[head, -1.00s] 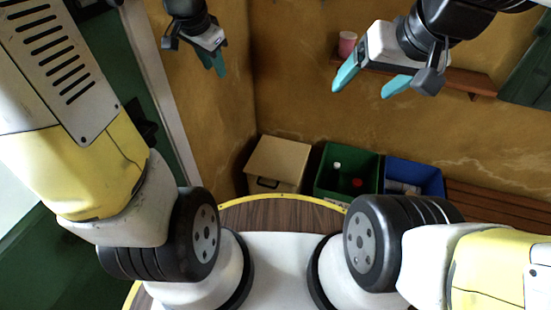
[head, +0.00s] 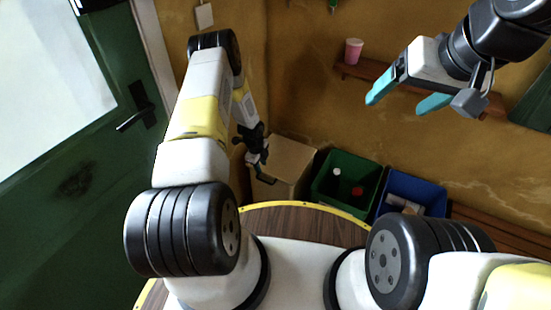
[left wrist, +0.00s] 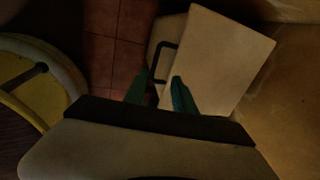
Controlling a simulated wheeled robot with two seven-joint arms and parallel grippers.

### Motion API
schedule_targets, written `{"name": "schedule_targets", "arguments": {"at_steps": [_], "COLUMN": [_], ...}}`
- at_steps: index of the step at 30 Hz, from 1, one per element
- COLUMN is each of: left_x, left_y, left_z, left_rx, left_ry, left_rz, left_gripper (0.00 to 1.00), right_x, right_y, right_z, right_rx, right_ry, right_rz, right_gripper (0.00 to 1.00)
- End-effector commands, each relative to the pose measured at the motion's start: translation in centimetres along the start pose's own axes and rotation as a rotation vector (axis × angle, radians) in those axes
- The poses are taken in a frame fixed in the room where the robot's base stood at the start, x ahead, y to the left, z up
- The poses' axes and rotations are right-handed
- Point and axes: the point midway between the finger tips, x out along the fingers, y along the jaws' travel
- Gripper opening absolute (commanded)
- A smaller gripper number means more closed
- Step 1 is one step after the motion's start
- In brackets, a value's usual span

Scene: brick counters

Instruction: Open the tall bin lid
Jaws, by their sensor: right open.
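The tall bin is a tan box in the corner by the wall; its lid (head: 290,160) looks shut in the head view. A dark bar handle (head: 265,180) is on its near left side. My left gripper (head: 258,158) is at the bin's left edge, close to the handle, its fingers hard to see there. In the left wrist view the teal fingers (left wrist: 160,92) are apart. The handle (left wrist: 166,46) lies just beyond and partly between them; I cannot tell whether they touch. The lid (left wrist: 225,60) fills the upper right. My right gripper (head: 405,100) is open and empty, high over the right side.
A green bin (head: 325,185) and a blue bin (head: 435,205) with items inside stand right of the tall bin. A wall shelf (head: 375,68) holds a pink cup (head: 354,50). A green door (head: 50,170) is at left. A bench (head: 490,230) is at lower right.

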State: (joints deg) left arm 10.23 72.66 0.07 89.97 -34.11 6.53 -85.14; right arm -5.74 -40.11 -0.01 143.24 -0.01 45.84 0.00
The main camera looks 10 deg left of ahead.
Motion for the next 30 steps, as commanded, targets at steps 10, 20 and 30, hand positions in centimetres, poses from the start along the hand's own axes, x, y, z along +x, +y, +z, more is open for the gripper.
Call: {"name": "schedule_targets", "arguments": {"at_steps": [10, 20, 30], "left_x": [4.7, 9.1, 9.7], "left_y": [1.1, 1.0, 1.0], "left_z": [-0.5, -0.6, -0.6], "left_rx": [0.043, 0.041, 0.041], "left_ry": [0.011, 0.011, 0.011], "left_rz": [0.007, 0.006, 0.006], "left_gripper": [0.33, 0.33, 0.33], "right_x": [0.0, 0.0, 0.0], "right_y": [0.0, 0.0, 0.0], "right_z": [0.0, 0.0, 0.0], "right_rx": [0.000, 0.000, 0.000], "right_ry": [0.000, 0.000, 0.000], "right_rz": [0.000, 0.000, 0.000], "right_gripper": [0.79, 0.79, 0.79]}}
